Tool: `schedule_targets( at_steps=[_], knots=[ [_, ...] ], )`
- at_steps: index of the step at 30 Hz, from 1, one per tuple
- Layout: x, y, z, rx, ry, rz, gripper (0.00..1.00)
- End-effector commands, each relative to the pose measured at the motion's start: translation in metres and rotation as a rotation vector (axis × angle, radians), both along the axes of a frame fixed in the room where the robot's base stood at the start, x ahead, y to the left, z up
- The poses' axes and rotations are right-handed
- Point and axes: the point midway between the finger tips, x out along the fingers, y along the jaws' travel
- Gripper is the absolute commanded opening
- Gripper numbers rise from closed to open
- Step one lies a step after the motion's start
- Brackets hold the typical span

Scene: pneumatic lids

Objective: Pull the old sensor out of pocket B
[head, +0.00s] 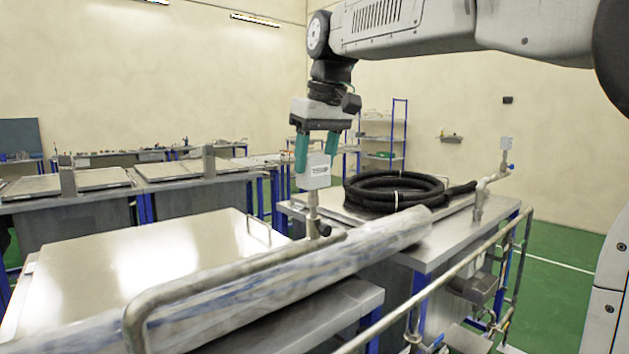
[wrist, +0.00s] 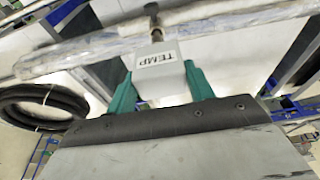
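The sensor is a white box marked TEMP (head: 314,172) on a metal stem. It stands upright above a metal pocket fitting (head: 312,212) with a dark knob beside the wrapped pipe. The stem runs down to this fitting, and I see no gap between them. No pocket letter is readable. My gripper (head: 317,156) points down with its teal fingers on either side of the box, seemingly touching it. In the wrist view the sensor box (wrist: 160,70) fills the space between the fingers of my gripper (wrist: 158,68).
A foil-wrapped pipe (head: 270,280) and a bent handrail (head: 200,282) run close below. A black hose coil (head: 394,192) lies on the lid behind. Another white box on a pipe with a blue valve (head: 506,143) stands at right. Bare green floor (head: 560,285) lies beyond the railing.

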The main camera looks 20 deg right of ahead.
Motion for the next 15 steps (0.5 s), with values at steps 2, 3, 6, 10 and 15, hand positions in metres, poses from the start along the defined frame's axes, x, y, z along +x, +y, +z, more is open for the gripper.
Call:
schedule_targets(
  at_steps=[2, 3, 6, 10, 15],
  knots=[
    [0.000, 0.000, 0.000, 0.000, -0.001, 0.000, 0.29],
    [0.000, 0.000, 0.001, 0.000, -0.001, 0.000, 0.29],
    [0.000, 0.000, 0.002, 0.000, -0.001, 0.000, 0.29],
    [0.000, 0.000, 0.006, 0.000, -0.001, 0.000, 0.29],
    [0.000, 0.000, 0.012, 0.000, -0.001, 0.000, 0.29]
  ],
)
